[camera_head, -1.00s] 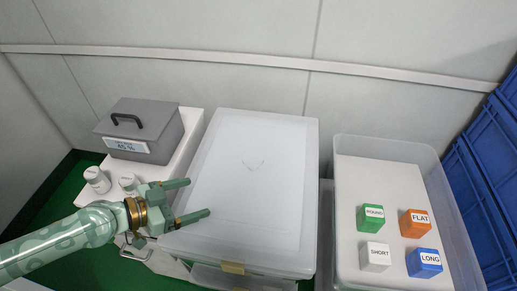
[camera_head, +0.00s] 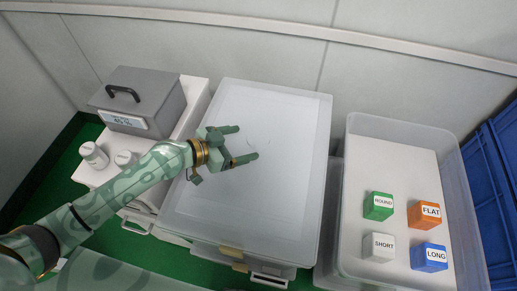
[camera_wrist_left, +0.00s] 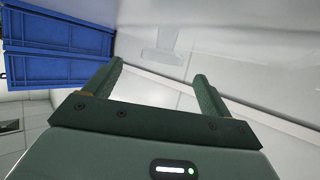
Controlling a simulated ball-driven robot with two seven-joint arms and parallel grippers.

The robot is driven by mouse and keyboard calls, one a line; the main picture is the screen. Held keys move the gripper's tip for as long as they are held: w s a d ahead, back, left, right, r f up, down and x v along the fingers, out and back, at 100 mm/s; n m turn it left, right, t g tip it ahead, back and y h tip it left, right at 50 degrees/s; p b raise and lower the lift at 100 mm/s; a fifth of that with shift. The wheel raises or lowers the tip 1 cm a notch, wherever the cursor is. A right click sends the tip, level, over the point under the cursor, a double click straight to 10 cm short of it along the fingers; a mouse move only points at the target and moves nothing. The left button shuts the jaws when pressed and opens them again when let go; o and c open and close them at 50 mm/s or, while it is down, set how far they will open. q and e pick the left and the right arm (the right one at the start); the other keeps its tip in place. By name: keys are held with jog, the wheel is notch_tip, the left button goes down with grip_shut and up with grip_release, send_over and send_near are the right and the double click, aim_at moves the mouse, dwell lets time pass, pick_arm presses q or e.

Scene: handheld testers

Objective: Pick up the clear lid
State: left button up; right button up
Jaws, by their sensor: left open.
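The clear lid (camera_head: 285,195) lies flat on the storage box in the middle of the head view, with a yellowish latch at its near edge. My left gripper (camera_head: 247,142) is over the left middle part of the lid, open and empty, its two fingers pointing right. I cannot tell how high it is above the lid. In the left wrist view the open fingers (camera_wrist_left: 158,69) have nothing between them. The gripper and forearm hide part of the lid's left side. My right gripper is not in view.
A grey case (camera_head: 140,101) and two white jars stand on a white surface at left. An open clear bin (camera_head: 352,128) at right holds a green block (camera_head: 378,206), an orange block (camera_head: 424,216), a white block (camera_head: 378,247) and a blue block (camera_head: 429,257). Blue crates (camera_head: 490,190) stand far right.

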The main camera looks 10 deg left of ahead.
aim_at(256, 138)
pick_arm(q)
jog(key=b+x, duration=0.1)
jog(key=x, duration=0.4)
jog(key=shift+w, duration=0.25)
jog(key=c, duration=1.7)
jog(key=shift+r, duration=0.15)
jog(key=shift+c, duration=0.2)
